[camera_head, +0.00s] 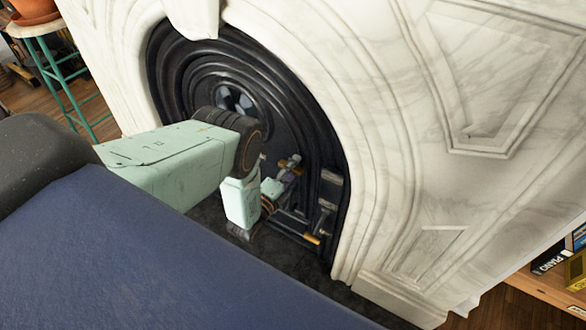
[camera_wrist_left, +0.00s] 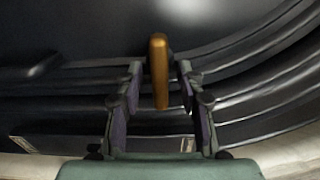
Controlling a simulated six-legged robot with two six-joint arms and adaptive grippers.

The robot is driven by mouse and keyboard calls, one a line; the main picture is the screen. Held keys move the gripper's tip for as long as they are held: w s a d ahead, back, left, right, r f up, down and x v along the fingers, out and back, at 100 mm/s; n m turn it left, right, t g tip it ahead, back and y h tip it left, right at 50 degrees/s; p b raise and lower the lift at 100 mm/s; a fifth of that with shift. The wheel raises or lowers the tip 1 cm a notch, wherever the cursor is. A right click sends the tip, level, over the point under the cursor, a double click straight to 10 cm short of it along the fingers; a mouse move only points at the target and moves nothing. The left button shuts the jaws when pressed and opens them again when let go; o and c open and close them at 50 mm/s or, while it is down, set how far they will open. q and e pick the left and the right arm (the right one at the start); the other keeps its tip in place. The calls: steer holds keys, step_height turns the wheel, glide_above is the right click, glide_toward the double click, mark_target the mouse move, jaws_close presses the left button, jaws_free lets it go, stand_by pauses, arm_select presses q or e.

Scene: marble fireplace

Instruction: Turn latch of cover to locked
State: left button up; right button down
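The cover is the black ringed panel (camera_head: 200,65) inside the marble arch; its dark surface also fills the wrist view (camera_wrist_left: 90,25). The latch is a brass-coloured upright bar (camera_wrist_left: 159,70) in the left wrist view, seen nearly end-on. In the head view a small brass piece (camera_head: 291,162) at the fingertips appears to be this latch. My left gripper (camera_head: 289,175) is in front of the cover. Its two purple-padded fingers (camera_wrist_left: 160,85) are apart, one on each side of the latch, with gaps visible on both sides. My right gripper is in neither view.
White marble surround (camera_head: 400,120) frames the cover and rises close to the right of my left arm. An orange-tipped metal piece (camera_head: 312,239) is low on the black front. A teal stool (camera_head: 65,80) with a pot stands far left; a shelf with books (camera_head: 550,262) is far right.

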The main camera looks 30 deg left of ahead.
arm_select(q)
steer(key=shift+s, duration=0.1)
steer(key=s, duration=1.2)
steer(key=shift+a, duration=0.2)
steer(key=shift+w, duration=0.1)
